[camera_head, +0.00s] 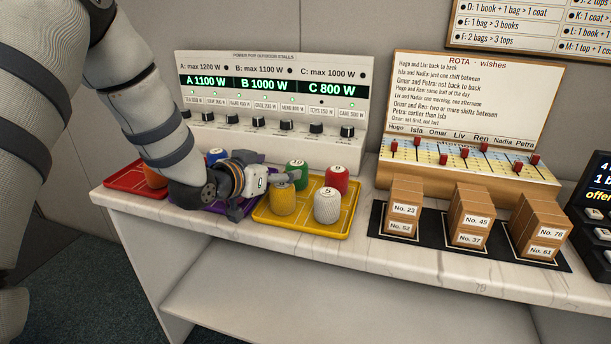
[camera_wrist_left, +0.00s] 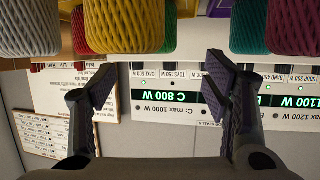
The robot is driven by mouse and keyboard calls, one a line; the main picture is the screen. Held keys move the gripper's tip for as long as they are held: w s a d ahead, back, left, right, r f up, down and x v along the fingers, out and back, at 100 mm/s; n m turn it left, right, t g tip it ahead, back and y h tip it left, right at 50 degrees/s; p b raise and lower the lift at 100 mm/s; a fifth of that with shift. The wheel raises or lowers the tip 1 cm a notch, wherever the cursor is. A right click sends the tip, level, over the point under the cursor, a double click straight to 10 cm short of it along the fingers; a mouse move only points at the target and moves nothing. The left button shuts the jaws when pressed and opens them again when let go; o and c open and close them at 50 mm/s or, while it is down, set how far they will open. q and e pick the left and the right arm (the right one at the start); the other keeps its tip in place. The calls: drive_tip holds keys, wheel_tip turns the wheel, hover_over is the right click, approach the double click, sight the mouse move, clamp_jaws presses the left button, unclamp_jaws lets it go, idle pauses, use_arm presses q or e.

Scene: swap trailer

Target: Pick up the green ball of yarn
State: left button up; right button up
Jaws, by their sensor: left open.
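The green ball of yarn (camera_head: 297,172), a spool-like roll with a white numbered top, stands at the back left of the yellow tray (camera_head: 340,222). In the upside-down left wrist view a strip of green yarn (camera_wrist_left: 166,36) shows, the rest hidden behind the yellow ball (camera_wrist_left: 130,22). My left gripper (camera_head: 266,194) is open and reaches in over the left edge of the yellow tray, close to the yellow ball. In the wrist view, the space between its jaws (camera_wrist_left: 160,78) is empty. My right gripper is not in view.
A red ball (camera_head: 336,178) and a white ball (camera_head: 327,205) share the yellow tray. A blue ball (camera_head: 217,156) is partly behind my left arm, near the purple tray (camera_head: 215,203). A red tray (camera_head: 135,178) holds an orange ball. A power panel (camera_head: 270,95) stands behind. Boxes (camera_head: 402,208) stand right.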

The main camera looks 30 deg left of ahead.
sight(292, 167)
use_arm(q)
drive_tip(key=x, duration=0.3)
drive_tip(key=b+x, duration=0.1)
drive_tip(key=x, duration=0.3)
drive_tip(key=shift+s+d+f, duration=0.15)
drive_tip(key=shift+d+f, duration=0.05)
drive_tip(key=shift+r, duration=0.25)
drive_tip(key=shift+c, duration=0.4)
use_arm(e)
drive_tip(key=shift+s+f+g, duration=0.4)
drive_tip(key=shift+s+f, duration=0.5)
use_arm(q)
drive_tip(key=c, duration=1.2)
